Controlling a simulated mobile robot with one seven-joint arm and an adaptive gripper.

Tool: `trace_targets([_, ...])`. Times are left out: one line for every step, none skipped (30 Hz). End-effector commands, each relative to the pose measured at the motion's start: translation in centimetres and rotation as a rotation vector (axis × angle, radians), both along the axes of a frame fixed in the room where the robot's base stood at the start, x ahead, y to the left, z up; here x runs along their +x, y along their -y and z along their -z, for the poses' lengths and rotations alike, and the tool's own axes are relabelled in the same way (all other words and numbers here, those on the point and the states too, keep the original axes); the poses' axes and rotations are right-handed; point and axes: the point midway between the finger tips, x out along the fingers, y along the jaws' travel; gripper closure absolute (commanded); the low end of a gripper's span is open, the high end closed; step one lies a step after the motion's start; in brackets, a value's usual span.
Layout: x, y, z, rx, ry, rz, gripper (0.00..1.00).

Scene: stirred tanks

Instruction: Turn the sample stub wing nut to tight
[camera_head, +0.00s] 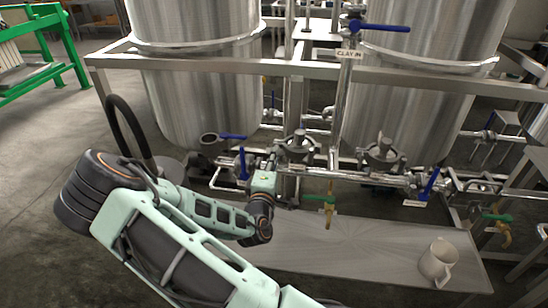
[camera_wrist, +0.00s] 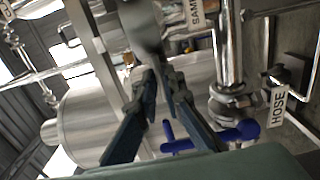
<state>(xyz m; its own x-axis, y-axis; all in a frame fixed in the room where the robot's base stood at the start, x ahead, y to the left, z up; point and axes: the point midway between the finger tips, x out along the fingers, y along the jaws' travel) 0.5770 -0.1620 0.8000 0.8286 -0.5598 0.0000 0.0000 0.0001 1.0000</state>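My gripper (camera_wrist: 162,82) shows in the wrist view with two dark blue-grey fingers. Their tips are close together, with a narrow gap between them. A blurred, flat grey metal piece (camera_wrist: 143,26) stands right at the tips; I cannot tell if it is the wing nut or if the fingers touch it. A label reading "SAM…" (camera_wrist: 197,12), partly cut off, is just beyond, by the sample stub's pipework. In the head view my gripper (camera_head: 264,182) is at the pipe run below the left tank, small and partly hidden by my wrist. The wing nut cannot be made out there.
A blue lever (camera_wrist: 212,137) and a "HOSE" tag (camera_wrist: 278,107) are close to the right finger. Several valves and pipes surround my gripper, including a blue handle (camera_head: 243,163) and a green handle (camera_head: 320,198).

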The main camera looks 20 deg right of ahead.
Motion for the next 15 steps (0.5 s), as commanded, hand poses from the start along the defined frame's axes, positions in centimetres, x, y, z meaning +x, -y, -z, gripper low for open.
trace_targets([-0.01, -0.01, 0.0, 0.0, 0.0, 0.0, 1.0])
trace_targets([-0.01, -0.01, 0.0, 0.0, 0.0, 0.0, 1.0])
trace_targets([-0.01, -0.02, 0.0, 0.0, 0.0, 0.0, 1.0])
trace_targets([-0.02, -0.01, 0.0, 0.0, 0.0, 0.0, 1.0])
trace_targets([-0.02, -0.01, 0.0, 0.0, 0.0, 0.0, 1.0])
trace_targets([-0.02, -0.01, 0.0, 0.0, 0.0, 0.0, 1.0])
trace_targets([-0.02, -0.01, 0.0, 0.0, 0.0, 0.0, 1.0])
trace_targets([-0.02, -0.01, 0.0, 0.001, 0.001, 0.0, 1.0])
trace_targets([-0.02, -0.01, 0.0, 0.002, 0.001, 0.0, 1.0])
trace_targets([-0.02, -0.01, 0.01, 0.003, 0.002, 0.0, 1.0])
trace_targets([-0.02, -0.01, 0.01, 0.005, 0.003, 0.0, 1.0])
trace_targets([-0.02, -0.01, 0.02, 0.01, 0.007, 0.0, 1.0])
trace_targets([-0.02, -0.01, 0.03, 0.015, 0.01, 0.0, 1.0])
trace_targets([-0.02, -0.01, 0.04, 0.022, 0.015, 0.0, 1.0])
trace_targets([-0.02, 0.0, 0.06, 0.031, 0.021, 0.0, 1.0])
